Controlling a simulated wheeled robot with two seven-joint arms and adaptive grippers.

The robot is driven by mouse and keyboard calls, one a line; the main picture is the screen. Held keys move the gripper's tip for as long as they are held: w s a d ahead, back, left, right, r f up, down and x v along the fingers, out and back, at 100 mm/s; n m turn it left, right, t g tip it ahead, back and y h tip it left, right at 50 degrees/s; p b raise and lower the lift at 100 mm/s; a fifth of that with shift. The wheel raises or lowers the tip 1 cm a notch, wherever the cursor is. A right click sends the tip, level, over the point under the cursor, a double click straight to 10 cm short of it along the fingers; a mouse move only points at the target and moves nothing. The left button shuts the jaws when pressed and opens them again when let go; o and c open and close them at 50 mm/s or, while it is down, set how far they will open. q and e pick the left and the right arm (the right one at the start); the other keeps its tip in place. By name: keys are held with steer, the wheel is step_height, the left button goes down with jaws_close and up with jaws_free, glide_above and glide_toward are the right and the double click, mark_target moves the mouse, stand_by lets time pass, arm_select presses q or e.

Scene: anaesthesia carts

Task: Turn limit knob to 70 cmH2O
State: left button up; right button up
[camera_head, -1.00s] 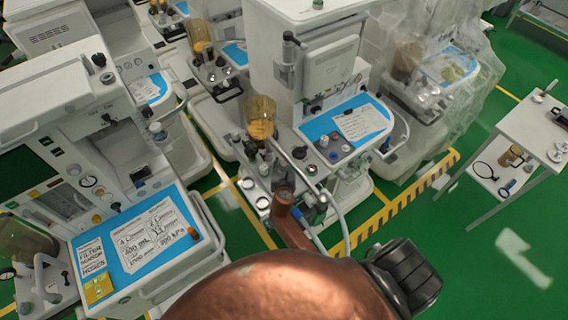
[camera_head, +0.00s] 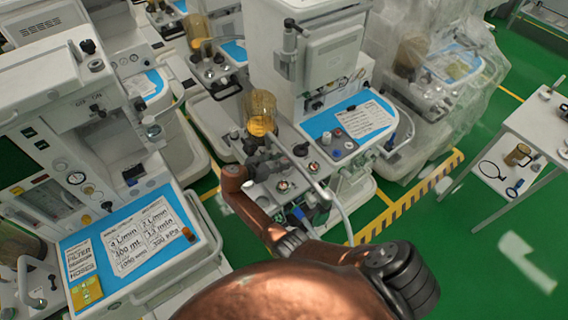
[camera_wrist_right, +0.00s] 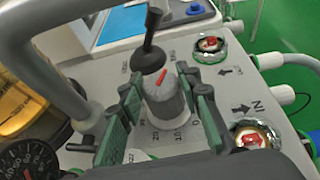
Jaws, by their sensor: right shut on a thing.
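The limit knob (camera_wrist_right: 165,100) is a grey ridged knob with a red pointer line on top, on the grey panel in the right wrist view. Printed scale numbers show at its lower side; the rest of the scale is hidden. My right gripper (camera_wrist_right: 160,95) has its green pads on both sides of the knob and is shut on it. In the head view my copper right arm (camera_head: 262,222) reaches to the middle cart's breathing block; knob and fingertips are too small to make out there. My left gripper is not in view.
A grey curved pipe (camera_wrist_right: 55,70), an amber bellows jar (camera_wrist_right: 15,105) and a pressure gauge (camera_wrist_right: 28,162) are on the left. Two red-centred valves (camera_wrist_right: 210,43) are on the right. Another cart (camera_head: 130,240) stands at left.

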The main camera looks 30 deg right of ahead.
steer(key=m+g+b, duration=0.2)
steer(key=b, duration=0.1)
steer(key=m+g+b, duration=0.1)
steer(key=g+b, duration=0.1)
steer(key=shift+w+f+m, duration=0.1)
steer(key=shift+f+m, duration=0.15)
steer(key=shift+m, duration=0.05)
steer(key=shift+r+m+g+y+b, duration=0.15)
steer(key=shift+m+g+y+b, duration=0.15)
steer(key=shift+m+g+b, duration=0.45)
steer(key=o, duration=1.2)
steer(key=shift+r, duration=0.1)
steer(key=shift+a, duration=0.15)
steer(key=shift+v, duration=3.65)
